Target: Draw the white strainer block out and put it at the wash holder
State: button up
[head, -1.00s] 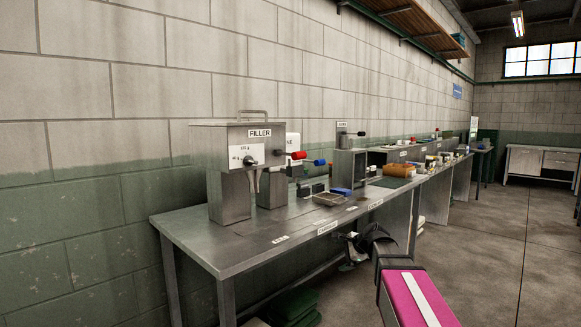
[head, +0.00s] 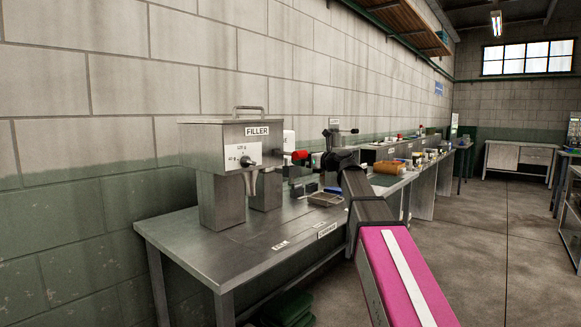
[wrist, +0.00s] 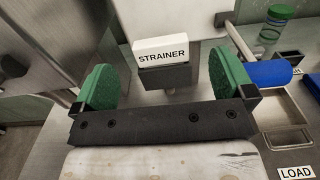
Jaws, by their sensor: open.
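The white strainer block (wrist: 161,48), lettered STRAINER, shows in the wrist view on top of a dark block-shaped mount. My gripper (wrist: 161,78) is open, with one green finger pad to the left of the block and one to the right. Clear gaps show on both sides, and the block lies a little beyond the pads. In the head view my gripper (head: 336,133) is above the bench, right of the filler; I cannot make out the strainer block there. I cannot pick out the wash holder in either view.
The grey filler (head: 226,148) stands left on the metal bench (head: 228,252). A shallow tray (head: 325,199) lies on the bench; a blue cylinder (wrist: 268,73) and green-lidded jar (wrist: 272,25) are right in the wrist view. Open floor (head: 478,265) lies to the right.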

jog(key=x, duration=0.8)
jog(key=shift+w+a+f, duration=0.15)
jog(key=shift+a, duration=0.15)
jog(key=c, duration=0.9)
